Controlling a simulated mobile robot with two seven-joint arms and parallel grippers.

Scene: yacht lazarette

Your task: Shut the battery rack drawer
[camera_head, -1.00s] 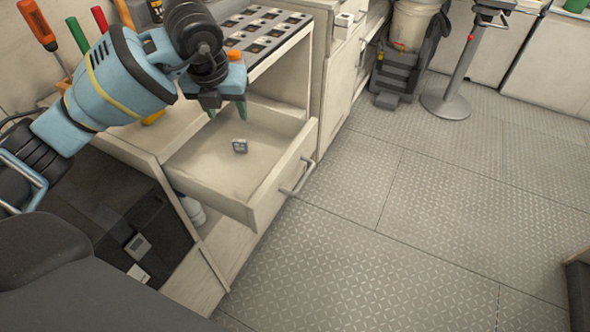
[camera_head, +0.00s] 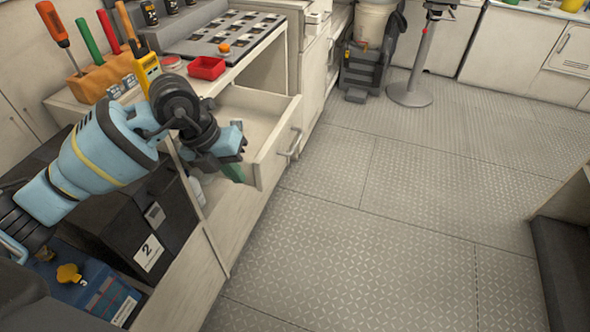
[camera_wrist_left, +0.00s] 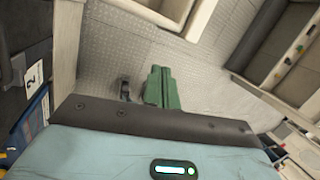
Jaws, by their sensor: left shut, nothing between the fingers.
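The pale drawer (camera_head: 270,162) stands open below the worktop in the head view. Its bar handle (camera_head: 290,146) is on the front face. My left gripper (camera_head: 234,172) is shut and empty, with its green fingertips low beside the near left end of the drawer front. I cannot tell whether they touch it. My wrist and gripper hide the near part of the drawer's inside. The closed green fingers also show in the left wrist view (camera_wrist_left: 161,88), over the floor. My right gripper is not in view.
A red tray (camera_head: 206,68), a grid panel (camera_head: 232,38) and a tool block (camera_head: 100,78) sit on the worktop. A black box labelled 2 (camera_head: 120,222) stands below, left. The patterned floor (camera_head: 400,220) is clear to the right.

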